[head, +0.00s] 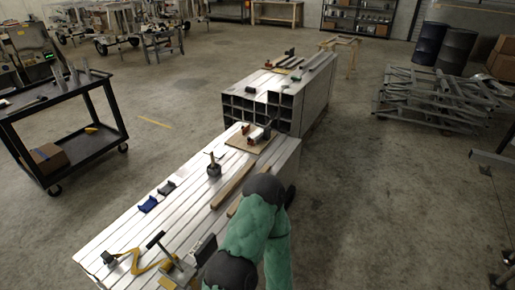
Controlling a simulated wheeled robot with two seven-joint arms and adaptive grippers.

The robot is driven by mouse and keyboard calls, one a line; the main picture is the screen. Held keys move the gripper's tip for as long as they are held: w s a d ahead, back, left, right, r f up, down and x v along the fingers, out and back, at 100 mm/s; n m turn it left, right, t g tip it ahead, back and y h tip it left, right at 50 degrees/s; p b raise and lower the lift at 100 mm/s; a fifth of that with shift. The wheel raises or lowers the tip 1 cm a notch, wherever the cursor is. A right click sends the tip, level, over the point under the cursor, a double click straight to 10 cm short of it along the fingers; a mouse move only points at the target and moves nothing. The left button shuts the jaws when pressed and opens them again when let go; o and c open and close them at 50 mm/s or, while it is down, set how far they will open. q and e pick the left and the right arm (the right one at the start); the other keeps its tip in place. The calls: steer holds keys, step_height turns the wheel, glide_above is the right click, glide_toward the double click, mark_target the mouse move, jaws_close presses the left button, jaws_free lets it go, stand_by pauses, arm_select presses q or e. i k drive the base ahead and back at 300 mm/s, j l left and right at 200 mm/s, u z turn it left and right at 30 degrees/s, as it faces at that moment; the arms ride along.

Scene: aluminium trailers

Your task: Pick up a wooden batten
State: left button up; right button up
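A long, light brown wooden batten (232,186) lies flat on the near aluminium-slatted bench (190,190), running lengthwise along it. A second batten (234,207) lies beside it to the right, and my arm hides part of it. My teal arm with black joints comes in from the bottom and bends over the right side of the bench. I cannot tell whether anything touches the second batten.
On the bench are a dark cup with tools (214,168), a board with a tool (249,138), blue (148,204) and dark pieces, a yellow strap (150,264) and a clamp. Beyond stands a stack of square tubes (258,108). A black cart (62,118) stands left.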

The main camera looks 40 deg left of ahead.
mark_target(217, 202)
steer(key=i+u, duration=0.25)
steer(key=i, duration=0.25)
steer(key=i+u, duration=0.25)
steer(key=i, duration=0.3)
steer(key=i+l+u, duration=0.25)
steer(key=i, duration=0.25)
steer(key=i+u, duration=0.2)
steer(key=u, duration=0.3)
steer(key=i+u, duration=0.25)
steer(key=u, duration=0.2)
steer(key=i+l+u, duration=0.15)
steer(key=u, duration=0.35)
steer(key=i+l+u, duration=0.2)
steer(key=u, duration=0.25)
steer(key=i+l+u, duration=0.2)
steer(key=u, duration=0.15)
steer(key=i+l+u, duration=0.15)
steer(key=u, duration=0.2)
